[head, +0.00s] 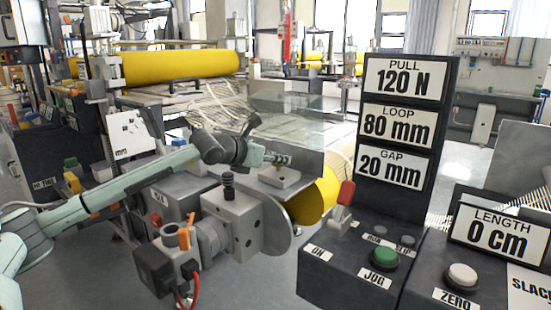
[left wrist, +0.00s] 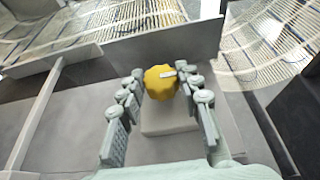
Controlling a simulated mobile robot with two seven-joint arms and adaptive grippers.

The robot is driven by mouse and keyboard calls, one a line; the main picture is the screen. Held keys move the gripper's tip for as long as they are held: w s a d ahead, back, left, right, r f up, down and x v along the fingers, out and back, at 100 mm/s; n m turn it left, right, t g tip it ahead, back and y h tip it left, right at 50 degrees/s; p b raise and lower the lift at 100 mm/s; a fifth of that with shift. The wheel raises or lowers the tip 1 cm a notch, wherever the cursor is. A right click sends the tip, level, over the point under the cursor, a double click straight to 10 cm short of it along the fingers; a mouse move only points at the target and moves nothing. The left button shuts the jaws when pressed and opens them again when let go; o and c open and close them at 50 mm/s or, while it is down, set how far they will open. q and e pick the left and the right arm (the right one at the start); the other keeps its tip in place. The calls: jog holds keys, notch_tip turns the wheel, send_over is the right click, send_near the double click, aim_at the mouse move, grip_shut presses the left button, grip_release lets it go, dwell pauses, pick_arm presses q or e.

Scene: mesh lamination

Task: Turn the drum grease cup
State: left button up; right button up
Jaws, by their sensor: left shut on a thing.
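The drum grease cup (left wrist: 158,84) shows in the left wrist view as a yellow ribbed knob with a white pointer mark on its top right side. It stands on a pale grey block (left wrist: 168,118), which also shows in the head view (head: 287,180). My left gripper (left wrist: 160,74) has its fingers on either side of the cup and is shut on it. In the head view my left gripper (head: 282,159) is over the block, and the cup is hidden there. My right gripper is in neither view.
A grey block with a black knob (head: 228,183) and an orange-handled valve (head: 184,236) stand in front of my left gripper. A dark sign tower (head: 404,125) and a console with a green JOG button (head: 384,256) stand to the right. A yellow roll (head: 318,195) lies behind.

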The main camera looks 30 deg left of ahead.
pick_arm(q)
jog(key=shift+a, duration=0.1)
jog(key=shift+m+h, duration=0.6)
jog(key=shift+h, duration=0.1)
jog(key=shift+w+a+m+h+b, duration=0.15)
jog(key=shift+m+h+b, duration=0.2)
jog(key=shift+m+h, duration=0.35)
jog(key=m+g+h+b, duration=0.1)
jog(key=m+h, duration=0.1)
jog(key=shift+a+g+h, duration=0.15)
jog(key=shift+g+h, duration=0.15)
jog(key=shift+r+m+g+h, duration=0.1)
jog(key=shift+m+g+h, duration=0.3)
jog(key=shift+m+h, duration=0.35)
jog(key=shift+w+a+m+g+h, duration=0.1)
jog(key=shift+m+g+h, duration=0.65)
jog(key=shift+m, duration=0.2)
jog(key=shift+m+g+h, duration=0.3)
jog(key=shift+m+g, duration=0.05)
jog(key=shift+m, duration=0.05)
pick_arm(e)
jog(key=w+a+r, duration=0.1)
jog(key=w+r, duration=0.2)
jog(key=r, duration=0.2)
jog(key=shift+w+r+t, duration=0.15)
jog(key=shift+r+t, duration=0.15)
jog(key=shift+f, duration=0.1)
